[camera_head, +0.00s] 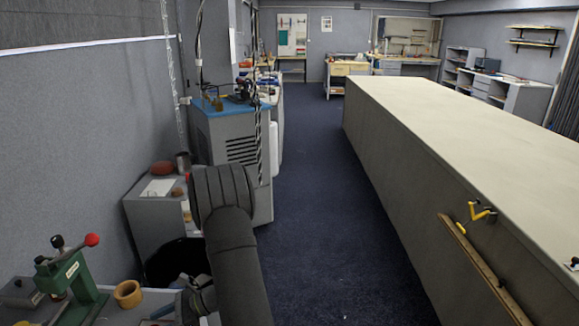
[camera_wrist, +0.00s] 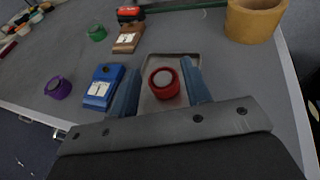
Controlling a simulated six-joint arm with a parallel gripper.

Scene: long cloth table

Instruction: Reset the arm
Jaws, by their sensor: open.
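My gripper (camera_wrist: 161,66) shows in the wrist view as two blue fingers spread apart, with a grey plate behind them. Nothing is gripped between them. A red round piece with a grey centre (camera_wrist: 164,82) shows in the gap, in a shallow metal tray (camera_wrist: 181,57). I cannot tell how far the fingers are above it. In the head view my dark arm rises from the bottom edge at centre left; the gripper itself is not visible there.
In the wrist view a blue block (camera_wrist: 104,84) lies left of the fingers, with a purple ring (camera_wrist: 58,87), a green round piece (camera_wrist: 97,33), a brown labelled block (camera_wrist: 129,38) and a tan pot (camera_wrist: 254,20) around.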

